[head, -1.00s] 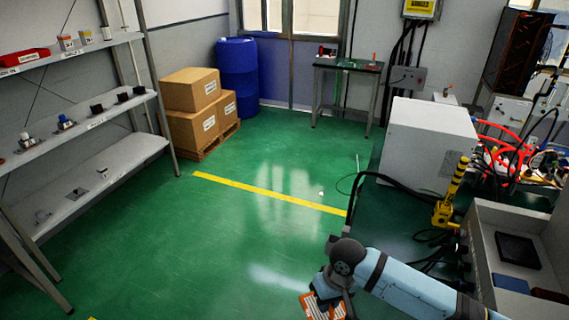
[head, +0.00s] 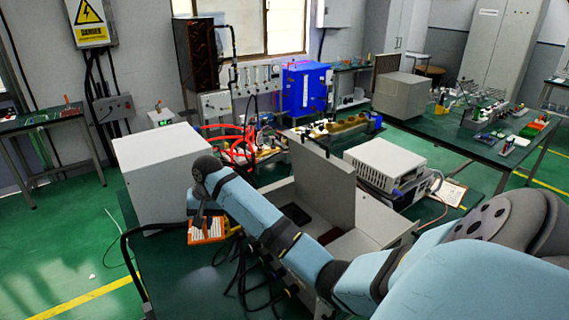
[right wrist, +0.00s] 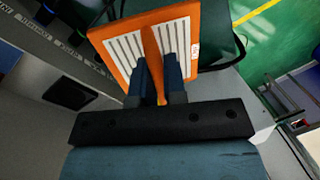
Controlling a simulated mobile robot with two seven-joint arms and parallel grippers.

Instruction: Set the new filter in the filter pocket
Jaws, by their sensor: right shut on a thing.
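The new filter (head: 207,231), an orange frame with white pleated panels, is held in my right gripper (head: 203,211). It also shows large in the right wrist view (right wrist: 125,45), where the two dark blue fingers (right wrist: 160,80) are shut on it. The filter is over the left part of the dark green bench, in front of a white box. A grey open-topped cabinet (head: 325,177) stands to the right, partly hidden by my right arm. A dark square (right wrist: 70,88) shows in a grey surface in the right wrist view; I cannot tell whether it is the filter pocket. My left gripper is out of view.
The white box (head: 165,172) stands behind the filter. Black cables (head: 240,270) lie on the bench near my arm. Red hoses (head: 228,142) and a stacked instrument (head: 385,165) are farther back. Open green floor (head: 40,255) lies at left.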

